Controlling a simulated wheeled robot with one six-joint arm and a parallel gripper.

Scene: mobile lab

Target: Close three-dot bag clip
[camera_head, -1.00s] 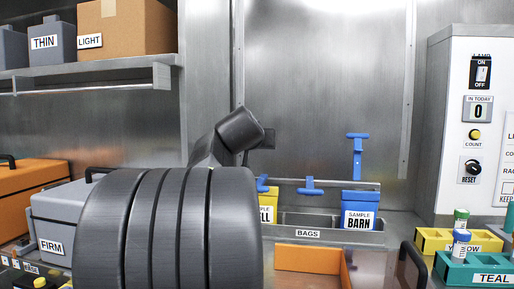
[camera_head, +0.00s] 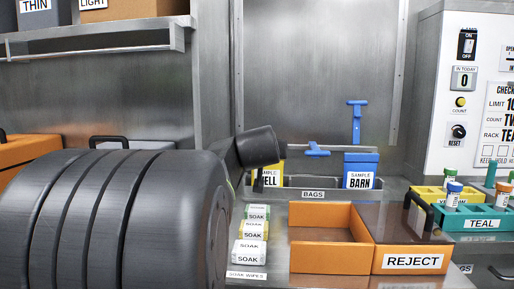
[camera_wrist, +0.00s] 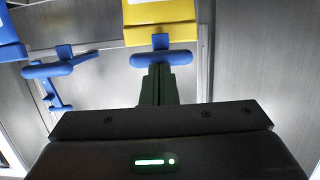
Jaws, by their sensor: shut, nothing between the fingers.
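A yellow sample bag (camera_head: 268,172) and a blue sample bag (camera_head: 361,172) labelled BARN stand in a grey tray marked BAGS (camera_head: 313,194). In the wrist view the yellow bag (camera_wrist: 162,22) has a blue clip (camera_wrist: 164,58) at its edge. My gripper (camera_wrist: 159,72) is shut and empty, its dark fingertips close to that clip; I cannot tell if they touch. A second blue clip (camera_head: 316,150) sits on the rail between the bags, and a third (camera_head: 357,120) stands up above the blue bag. No dots are legible on any clip. My arm hides the gripper in the head view.
An open orange bin (camera_head: 320,215) and a lidded REJECT box (camera_head: 412,262) stand in front of the tray. SOAK wipes (camera_head: 249,252) lie left of them. Yellow and teal racks (camera_head: 482,224) with vials are at right. A shelf (camera_head: 100,38) overhangs at upper left.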

